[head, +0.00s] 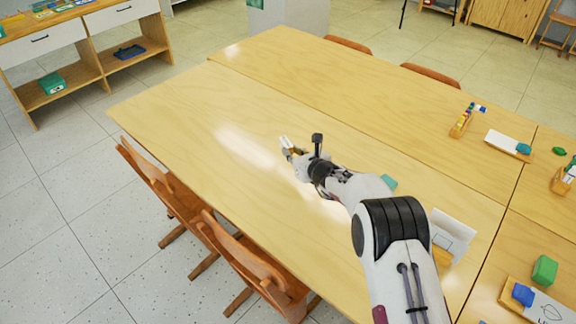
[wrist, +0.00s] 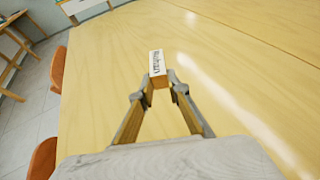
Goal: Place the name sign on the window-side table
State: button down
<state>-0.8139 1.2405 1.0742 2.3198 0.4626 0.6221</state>
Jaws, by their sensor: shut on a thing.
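My gripper (head: 291,151) is over the near wooden table (head: 200,115) in the head view. It is shut on the name sign (head: 285,142), a small block with a white lettered face and wooden sides. In the wrist view the name sign (wrist: 156,64) sits between the two fingertips (wrist: 158,86), with its lettered face showing. The lettering is too small to read. The bare table top (wrist: 110,60) lies under and around it. I cannot tell whether the sign touches the table or hangs just above it.
Wooden chairs (head: 245,262) stand along the table's near left side. Papers with coloured blocks and a small holder of markers (head: 461,125) lie to the right. A green block (head: 544,270) is at lower right. The table's left part is clear. A low shelf (head: 85,62) stands at upper left.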

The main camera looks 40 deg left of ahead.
send_over(292, 176)
jog(key=shift+w+a+f, duration=0.1)
jog(key=shift+f, duration=0.95)
jog(key=shift+w+a+f, duration=0.1)
jog(key=shift+f, duration=0.9)
jog(key=shift+f, duration=1.9)
jog(key=shift+f, duration=0.15)
jog(key=c, duration=1.9)
grip_release()
jog(key=shift+d+r, duration=0.1)
jog(key=shift+r, duration=0.1)
jog(key=shift+s+d, duration=0.1)
jog(key=shift+v, duration=5.8)
jog(key=shift+r, duration=0.15)
